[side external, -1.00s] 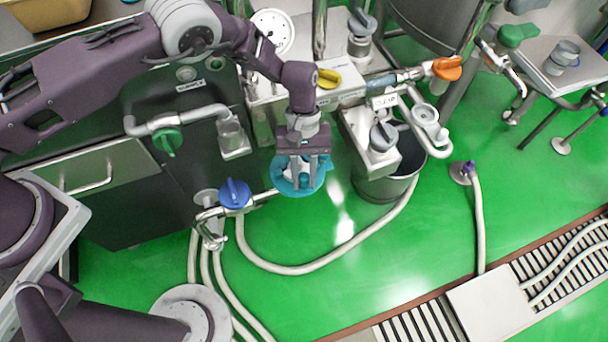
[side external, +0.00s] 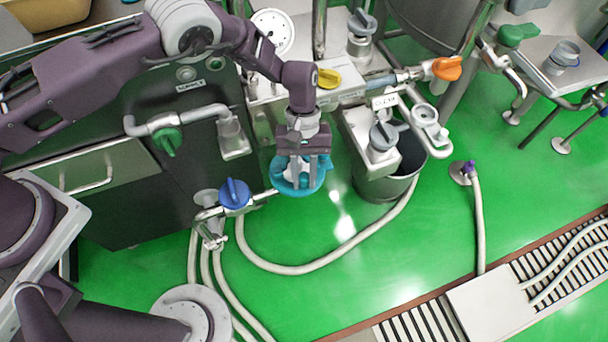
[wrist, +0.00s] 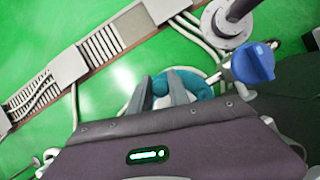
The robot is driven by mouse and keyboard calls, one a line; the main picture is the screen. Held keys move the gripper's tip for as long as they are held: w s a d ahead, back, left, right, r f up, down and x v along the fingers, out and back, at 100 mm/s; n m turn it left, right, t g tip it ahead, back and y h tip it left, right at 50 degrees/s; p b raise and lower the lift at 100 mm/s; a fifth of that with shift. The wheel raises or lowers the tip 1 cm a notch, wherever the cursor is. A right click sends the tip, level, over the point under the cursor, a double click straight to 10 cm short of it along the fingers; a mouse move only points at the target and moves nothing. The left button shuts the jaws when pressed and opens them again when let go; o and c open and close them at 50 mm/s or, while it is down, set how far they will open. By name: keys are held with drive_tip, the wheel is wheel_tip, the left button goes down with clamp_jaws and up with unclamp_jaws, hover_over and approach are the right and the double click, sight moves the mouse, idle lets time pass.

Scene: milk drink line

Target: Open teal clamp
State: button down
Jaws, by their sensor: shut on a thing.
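The teal clamp (side external: 281,183) is a thick ring around a pale fitting at the end of a short steel pipe, beside the blue valve handle. My gripper (side external: 303,180) points down over it, with both fingers at the ring. In the wrist view, the teal clamp (wrist: 200,84) shows beyond and to the right of the two grey fingers of my gripper (wrist: 161,84). My gripper is shut on part of the clamp; the exact contact is partly hidden by the fingers.
The blue handle (side external: 235,193) is close at the left of the clamp. A steel bucket (side external: 388,188) stands to the right, under a grey-knobbed valve (side external: 383,137). Pale hoses (side external: 300,268) run over the green floor (side external: 440,235), which is mostly open toward the front.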

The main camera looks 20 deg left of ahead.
idle(0.5)
drive_tip(key=shift+s+m+y, duration=0.4)
drive_tip(key=shift+s+m, duration=0.2)
drive_tip(key=shift+m, duration=0.4)
drive_tip(key=s+m+y, duration=0.1)
drive_tip(key=m, duration=0.1)
drive_tip(key=s+a+m+y, duration=0.1)
drive_tip(key=s+m, duration=0.1)
drive_tip(key=m, duration=0.1)
drive_tip(key=shift+a+r, duration=0.1)
drive_tip(key=shift+a, duration=0.1)
drive_tip(key=shift+s+a+m+t+y, duration=0.25)
drive_tip(key=shift+s+a+m+y, duration=0.4)
drive_tip(key=shift+m, duration=0.9)
drive_tip(key=shift+s+a+m+t+y, duration=0.25)
drive_tip(key=shift+a+m, duration=0.65)
drive_tip(key=shift+m, duration=0.7)
drive_tip(key=shift+s+a+m+t+y, duration=0.2)
drive_tip(key=shift+s+a+m+y, duration=0.45)
drive_tip(key=shift+m, duration=0.9)
drive_tip(key=shift+w+a, duration=0.2)
